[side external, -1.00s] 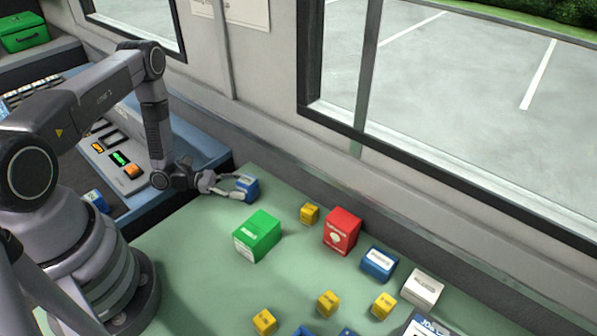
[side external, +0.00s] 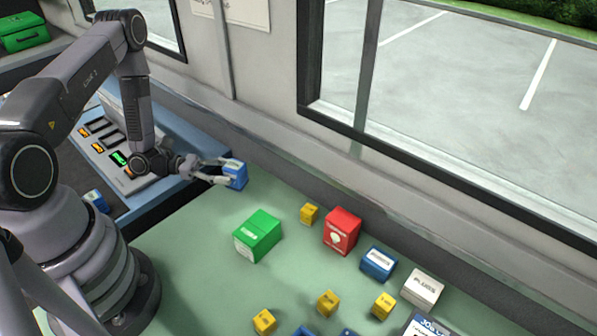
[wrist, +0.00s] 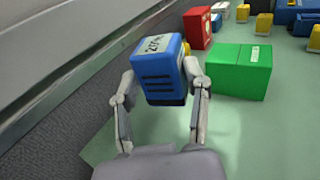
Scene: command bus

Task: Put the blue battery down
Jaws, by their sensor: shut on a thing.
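The blue battery (side external: 236,175) is a small blue box with a pale label, held at the far left end of the green table. My gripper (side external: 226,174) is shut on it, with one finger on each side. In the wrist view the battery (wrist: 163,72) sits between the two fingers of my gripper (wrist: 160,90), its label on top and dark slots on the facing side. It looks raised above the table top, though its exact height is hard to tell.
A green box (side external: 258,236) stands nearest the battery, to its lower right. A small yellow box (side external: 309,213), a red box (side external: 342,231), another blue box (side external: 379,263) and a white box (side external: 421,288) line the wall side. The green table (side external: 190,240) is bare left of the green box.

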